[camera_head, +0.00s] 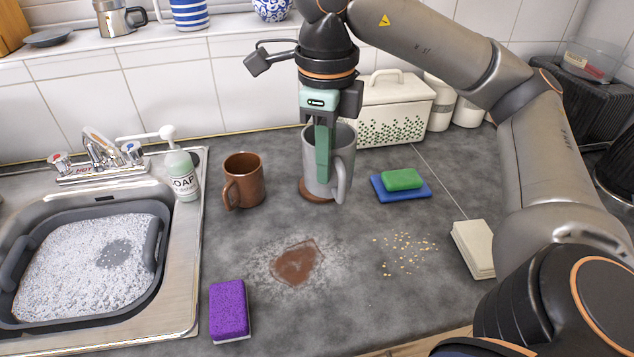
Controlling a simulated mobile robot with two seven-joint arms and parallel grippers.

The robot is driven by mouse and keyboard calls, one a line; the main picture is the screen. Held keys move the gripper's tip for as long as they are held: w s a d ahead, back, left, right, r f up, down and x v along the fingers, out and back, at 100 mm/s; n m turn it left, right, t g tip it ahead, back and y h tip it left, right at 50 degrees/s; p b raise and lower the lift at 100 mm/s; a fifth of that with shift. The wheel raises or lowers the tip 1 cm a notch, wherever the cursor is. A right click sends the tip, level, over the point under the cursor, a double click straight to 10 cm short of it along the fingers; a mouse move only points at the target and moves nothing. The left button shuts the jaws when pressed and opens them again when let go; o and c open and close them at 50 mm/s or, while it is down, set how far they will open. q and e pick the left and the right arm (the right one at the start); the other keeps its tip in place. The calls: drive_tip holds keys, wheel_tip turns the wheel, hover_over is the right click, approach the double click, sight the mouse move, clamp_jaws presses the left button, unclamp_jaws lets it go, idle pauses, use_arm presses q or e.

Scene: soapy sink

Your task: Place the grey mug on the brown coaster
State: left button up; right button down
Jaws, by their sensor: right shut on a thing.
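The grey mug (314,163) is upright over the brown coaster (312,195), whose edge shows under its base. I cannot tell whether the mug rests on the coaster or is just above it. My right gripper (324,178) points down at the mug, shut on its wall, with a green finger in front near the handle. The other finger is hidden. My left gripper is not in view.
A brown mug (244,180) stands to the left. Green (402,179) and blue (385,191) sponges lie to the right. A white bread bin (395,110) stands behind. A purple sponge (229,308), brown stain (297,264) and crumbs (402,250) lie in front. The sink is left.

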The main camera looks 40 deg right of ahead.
drive_tip(key=shift+w+d, duration=0.2)
drive_tip(key=shift+d, duration=0.25)
drive_tip(key=w+d+f+b, duration=0.1)
drive_tip(key=w+d+f, duration=0.1)
drive_tip(key=w+f, duration=0.1)
drive_tip(key=w+d+f+b, duration=0.1)
drive_tip(key=w+d+f, duration=0.2)
drive_tip(key=w+f, duration=0.1)
drive_tip(key=w+d+f+b, duration=0.1)
drive_tip(key=w+d+f, duration=0.2)
drive_tip(key=w+f, duration=0.1)
drive_tip(key=shift+f, duration=0.55)
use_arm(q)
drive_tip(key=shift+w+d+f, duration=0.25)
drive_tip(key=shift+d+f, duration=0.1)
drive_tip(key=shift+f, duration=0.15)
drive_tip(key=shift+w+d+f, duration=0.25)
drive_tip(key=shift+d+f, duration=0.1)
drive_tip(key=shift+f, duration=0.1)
use_arm(e)
drive_tip(key=shift+f, duration=0.35)
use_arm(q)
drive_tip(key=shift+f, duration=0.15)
use_arm(e)
drive_tip(key=shift+f, duration=0.1)
